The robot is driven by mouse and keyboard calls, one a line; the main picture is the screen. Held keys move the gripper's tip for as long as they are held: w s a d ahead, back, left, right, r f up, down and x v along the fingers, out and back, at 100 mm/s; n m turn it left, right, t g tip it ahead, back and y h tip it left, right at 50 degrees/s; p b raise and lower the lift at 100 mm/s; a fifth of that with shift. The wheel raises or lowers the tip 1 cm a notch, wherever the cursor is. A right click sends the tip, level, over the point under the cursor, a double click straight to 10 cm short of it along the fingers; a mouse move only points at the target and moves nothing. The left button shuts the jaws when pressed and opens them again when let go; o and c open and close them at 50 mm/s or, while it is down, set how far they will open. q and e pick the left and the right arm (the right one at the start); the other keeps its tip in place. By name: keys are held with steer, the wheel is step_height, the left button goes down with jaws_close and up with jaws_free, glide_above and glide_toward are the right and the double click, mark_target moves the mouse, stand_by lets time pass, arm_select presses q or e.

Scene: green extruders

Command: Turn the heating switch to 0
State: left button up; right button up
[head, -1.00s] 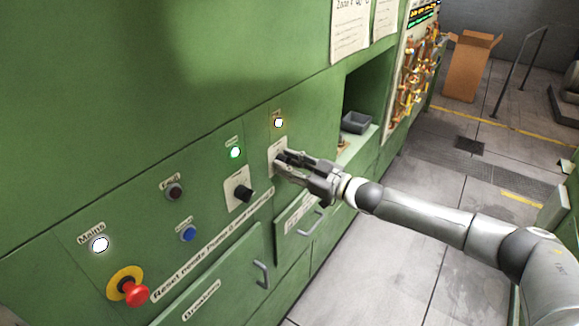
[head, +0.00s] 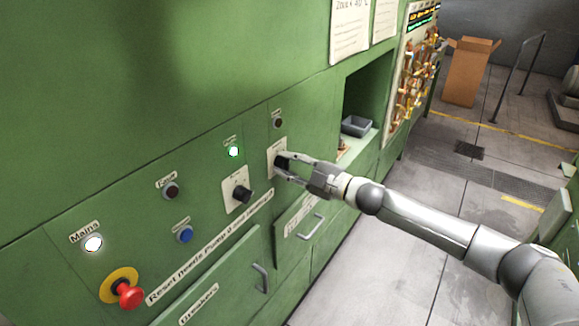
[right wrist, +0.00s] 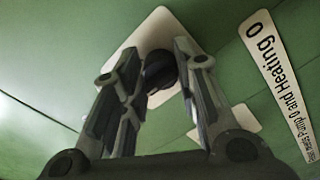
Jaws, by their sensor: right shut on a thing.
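The heating switch is a black knob (right wrist: 160,72) on a white plate (right wrist: 150,38), between my fingers in the right wrist view. In the head view its plate (head: 272,150) is partly hidden behind my right gripper (head: 285,163). My right gripper (right wrist: 157,72) is shut on the knob, a finger on each side. The knob's pointer and the plate's markings are hidden or too small to read. The lamp (head: 278,122) above this switch is dark. My left gripper is not in view.
A second black knob (head: 243,194) sits left of my gripper, below a lit green-white lamp (head: 233,151). Further left are a blue button (head: 185,234), a dark button (head: 170,190), the lit mains lamp (head: 93,243) and a red emergency button (head: 128,294). Drawer handles (head: 312,224) protrude below.

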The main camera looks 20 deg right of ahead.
steer(key=shift+n, duration=0.3)
steer(key=o, duration=1)
steer(key=shift+s, duration=0.1)
steer(key=shift+v, duration=6)
